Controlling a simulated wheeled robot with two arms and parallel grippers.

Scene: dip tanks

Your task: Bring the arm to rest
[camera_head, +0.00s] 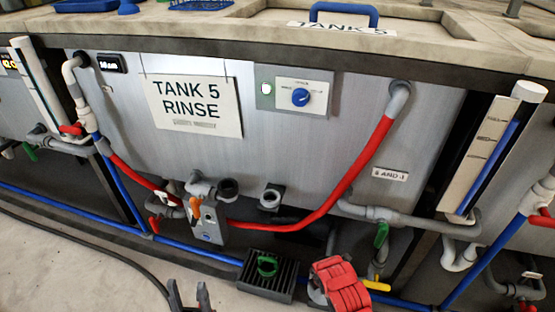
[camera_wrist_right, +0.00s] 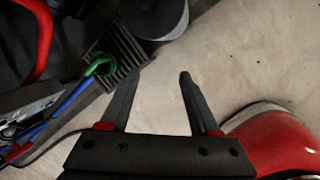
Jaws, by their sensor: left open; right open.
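My left gripper (camera_head: 189,292) shows at the bottom edge of the head view. Its two dark fingertips stand apart with nothing between them, over the bare floor in front of the tank. My right gripper (camera_wrist_right: 155,85) shows in the right wrist view. Its two dark fingers are spread and empty above the pale floor. I cannot make out the right gripper in the head view.
The Tank 5 front panel (camera_head: 300,140) spans the view, with a dial box (camera_head: 294,95) and a red hose (camera_head: 355,170). A blue pipe (camera_head: 185,247) runs low along the tank. A red ribbed bundle (camera_head: 341,287) is right of the grate. Floor (camera_head: 80,270) at lower left is mostly clear.

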